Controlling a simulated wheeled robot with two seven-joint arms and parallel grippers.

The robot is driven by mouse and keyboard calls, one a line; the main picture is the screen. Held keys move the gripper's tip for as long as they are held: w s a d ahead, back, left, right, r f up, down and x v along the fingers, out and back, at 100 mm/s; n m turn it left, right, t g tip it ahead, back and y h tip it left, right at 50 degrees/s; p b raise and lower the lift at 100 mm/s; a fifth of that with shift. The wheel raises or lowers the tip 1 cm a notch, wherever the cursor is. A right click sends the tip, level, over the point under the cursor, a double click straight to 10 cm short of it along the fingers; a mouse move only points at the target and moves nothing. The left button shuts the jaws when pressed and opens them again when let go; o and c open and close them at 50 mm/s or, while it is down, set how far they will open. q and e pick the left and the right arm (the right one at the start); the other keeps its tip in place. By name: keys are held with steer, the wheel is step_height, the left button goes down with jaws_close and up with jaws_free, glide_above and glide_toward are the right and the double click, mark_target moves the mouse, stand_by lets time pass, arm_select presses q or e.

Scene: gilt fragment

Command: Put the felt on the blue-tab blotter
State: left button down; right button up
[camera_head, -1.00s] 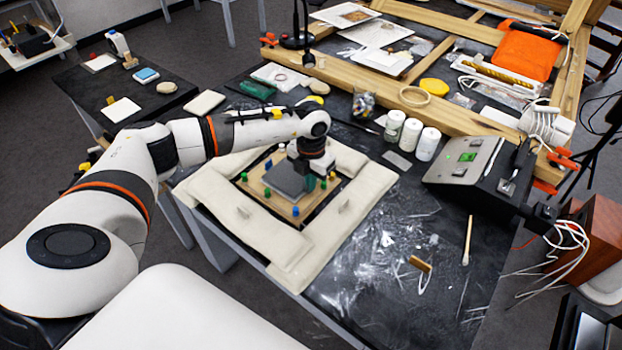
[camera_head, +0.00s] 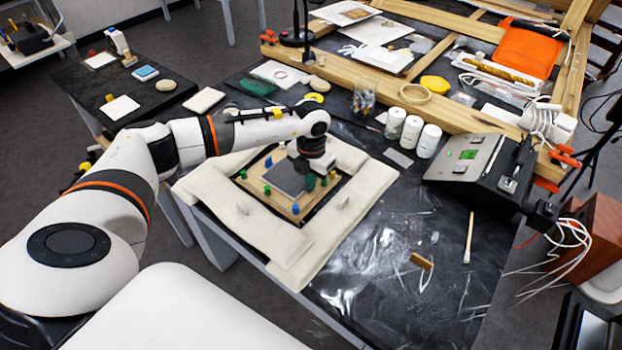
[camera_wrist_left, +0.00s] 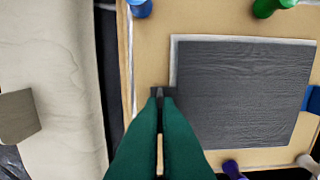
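A dark grey square sheet (camera_wrist_left: 240,85), which may be the felt, lies on a paler sheet on a tan board. It also shows in the head view (camera_head: 285,178). My left gripper (camera_wrist_left: 163,93) points down at the left edge of this sheet in the wrist view. Its green fingers are close together with a thin slit between them. I cannot tell whether the tips pinch anything. On the dark side table at the left, a small blue-topped piece (camera_head: 145,73) may be the blue-tab blotter. My right gripper is not in view.
Blue, green and other coloured pegs stand around the sheet on the board (camera_head: 295,211). A cream padded border (camera_head: 250,229) surrounds the board. White sheets (camera_head: 120,107) lie on the side table. White bottles (camera_head: 411,133) and a grey control box (camera_head: 475,165) stand at the right.

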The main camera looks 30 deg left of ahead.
arm_select(q)
steer(key=c, duration=1.6)
jaws_free()
steer(key=shift+r, duration=0.1)
step_height(320, 180, up, 12)
steer(key=shift+f+b, duration=0.1)
steer(key=shift+b, duration=0.95)
